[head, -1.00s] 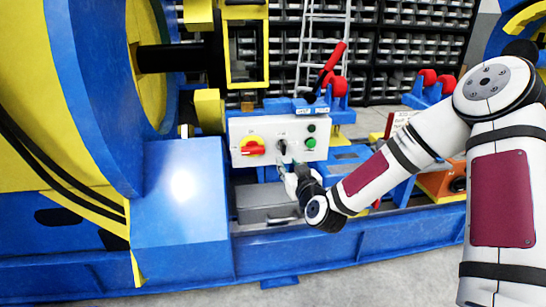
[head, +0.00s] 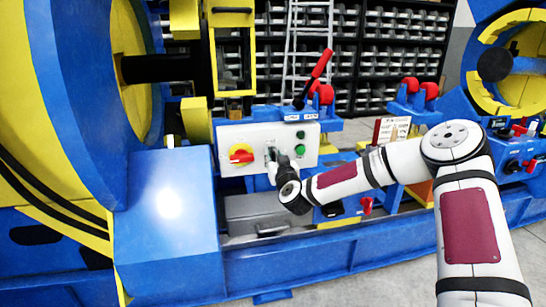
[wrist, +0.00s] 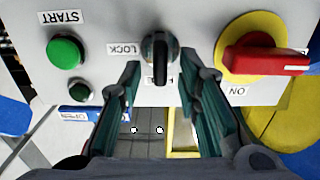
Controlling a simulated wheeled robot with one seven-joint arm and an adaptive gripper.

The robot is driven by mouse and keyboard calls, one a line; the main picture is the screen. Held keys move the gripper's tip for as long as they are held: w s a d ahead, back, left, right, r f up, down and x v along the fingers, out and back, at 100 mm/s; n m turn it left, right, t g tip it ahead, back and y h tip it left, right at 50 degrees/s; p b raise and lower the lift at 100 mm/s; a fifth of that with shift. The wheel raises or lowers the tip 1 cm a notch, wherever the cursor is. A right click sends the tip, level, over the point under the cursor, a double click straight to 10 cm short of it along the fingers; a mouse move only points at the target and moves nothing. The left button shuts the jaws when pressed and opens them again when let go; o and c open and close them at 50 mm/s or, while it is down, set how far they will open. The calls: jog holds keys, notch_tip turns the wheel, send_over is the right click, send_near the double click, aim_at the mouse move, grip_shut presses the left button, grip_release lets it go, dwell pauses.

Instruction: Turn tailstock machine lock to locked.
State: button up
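The machine lock is a black rotary knob (wrist: 160,52) on a white control panel (head: 230,134). In the wrist view its grip bar stands roughly upright, and an upside-down LOCK label (wrist: 124,48) lies to its left. A second label below it is partly covered. My gripper (wrist: 160,76) is open, with one dark green finger on each side of the knob's lower part in that picture. Whether the fingertips touch the knob cannot be told. In the head view my gripper (head: 272,163) is at the panel and partly hides the knob.
A red switch on a yellow disc (head: 241,154) sits close beside the knob. It is also near the right finger in the wrist view (wrist: 255,58). Green START (wrist: 66,52) and dark green buttons lie opposite. A red-handled lever (head: 318,72) rises above the panel.

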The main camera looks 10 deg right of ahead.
jog(key=shift+w, duration=1.15)
grip_shut()
